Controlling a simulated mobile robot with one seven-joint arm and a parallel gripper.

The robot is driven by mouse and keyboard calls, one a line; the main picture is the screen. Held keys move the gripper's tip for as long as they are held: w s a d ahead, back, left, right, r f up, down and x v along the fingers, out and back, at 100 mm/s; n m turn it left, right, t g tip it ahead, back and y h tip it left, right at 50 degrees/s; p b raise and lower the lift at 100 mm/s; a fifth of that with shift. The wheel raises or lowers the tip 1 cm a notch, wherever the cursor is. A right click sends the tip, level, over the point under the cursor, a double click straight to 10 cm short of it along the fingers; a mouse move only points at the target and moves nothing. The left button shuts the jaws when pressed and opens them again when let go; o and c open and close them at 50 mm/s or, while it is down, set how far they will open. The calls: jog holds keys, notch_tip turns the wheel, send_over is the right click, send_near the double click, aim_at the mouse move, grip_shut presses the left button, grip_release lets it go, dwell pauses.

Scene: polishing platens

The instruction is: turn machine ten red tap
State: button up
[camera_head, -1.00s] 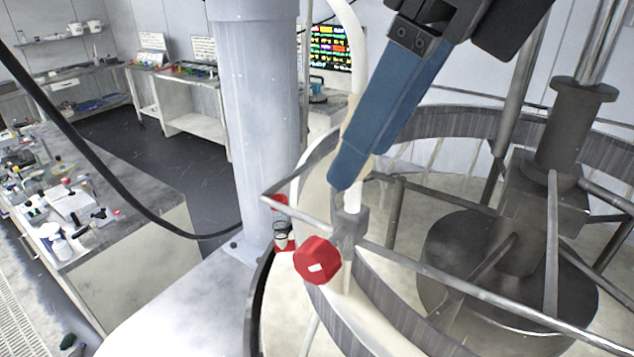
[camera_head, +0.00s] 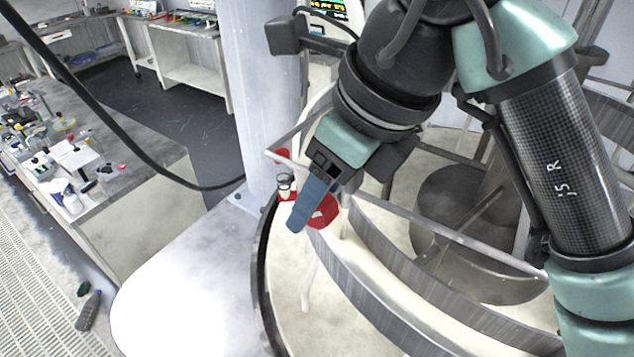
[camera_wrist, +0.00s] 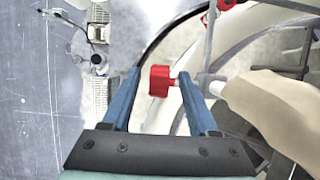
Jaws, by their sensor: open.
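A red tap knob (camera_head: 325,212) sits on the rim of the round polishing machine, partly hidden behind a blue finger of my gripper (camera_head: 299,220). In the wrist view the same red tap (camera_wrist: 159,81) lies between the two blue fingertips of my gripper (camera_wrist: 157,76). The fingers are open, one on each side of the knob, with a visible gap on the left. The tap's short red stem runs right, near the right fingertip; I cannot tell if they touch. No machine number is readable.
A second red part (camera_wrist: 227,4) shows at the wrist view's top edge. A pale column (camera_head: 268,110) stands behind the tap. Metal bars (camera_head: 450,237) cross above the machine basin. A cluttered bench (camera_head: 130,215) is at left, and a black cable (camera_head: 110,140) hangs in front.

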jog(key=shift+w+a+f, duration=0.1)
jog(key=shift+f, duration=0.15)
grip_shut()
jog(key=shift+f, duration=0.1)
